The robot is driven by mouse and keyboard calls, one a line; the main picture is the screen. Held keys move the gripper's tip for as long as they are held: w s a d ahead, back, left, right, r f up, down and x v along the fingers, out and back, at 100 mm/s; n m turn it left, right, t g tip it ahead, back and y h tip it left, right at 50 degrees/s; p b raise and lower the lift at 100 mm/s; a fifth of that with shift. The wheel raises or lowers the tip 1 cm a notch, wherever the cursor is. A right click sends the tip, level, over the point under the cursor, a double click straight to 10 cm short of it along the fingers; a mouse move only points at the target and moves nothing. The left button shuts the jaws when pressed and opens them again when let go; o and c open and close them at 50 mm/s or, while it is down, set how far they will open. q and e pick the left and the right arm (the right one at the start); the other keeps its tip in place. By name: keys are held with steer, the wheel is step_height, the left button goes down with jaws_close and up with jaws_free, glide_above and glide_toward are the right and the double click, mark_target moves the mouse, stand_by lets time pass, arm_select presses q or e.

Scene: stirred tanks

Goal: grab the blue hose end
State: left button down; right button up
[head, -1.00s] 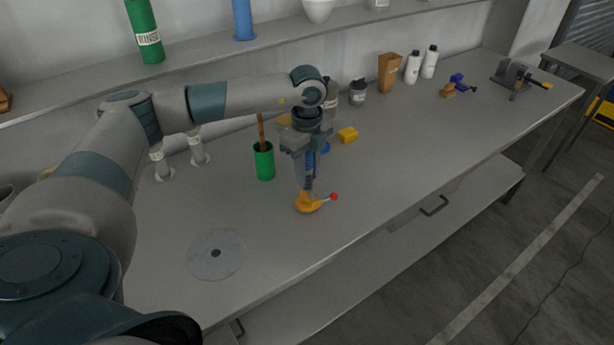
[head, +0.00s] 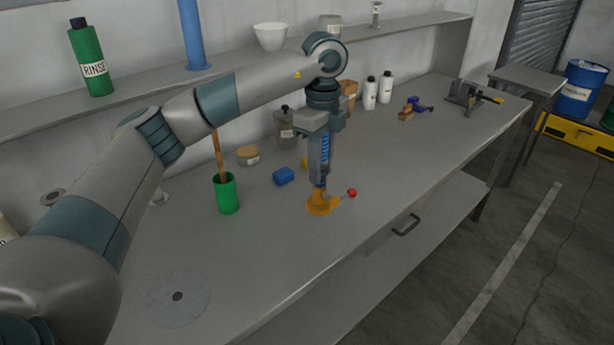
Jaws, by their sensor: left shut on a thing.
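My left gripper (head: 320,178) points straight down over the right-middle of the bench. It is shut on a piece with a blue ribbed upper part (head: 324,150) and an orange foot (head: 319,206). A short lever with a red ball (head: 352,193) sticks out from the foot to the right. The ribbed part lies between the grey fingers, which hide part of it. I cannot tell whether this piece is the blue hose end; no trailing hose shows. Whether the foot touches the bench (head: 262,250) is unclear. My right gripper is out of view.
Left of the gripper are a blue block (head: 283,176), a green cup (head: 228,197) with a brown stick and a round jar (head: 248,155). A yellow block is partly hidden behind the gripper. White bottles (head: 386,86) and a vice (head: 465,93) stand far right.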

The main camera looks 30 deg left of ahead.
arm_select(q)
steer(key=shift+w+d, duration=0.1)
steer(key=shift+d, duration=0.05)
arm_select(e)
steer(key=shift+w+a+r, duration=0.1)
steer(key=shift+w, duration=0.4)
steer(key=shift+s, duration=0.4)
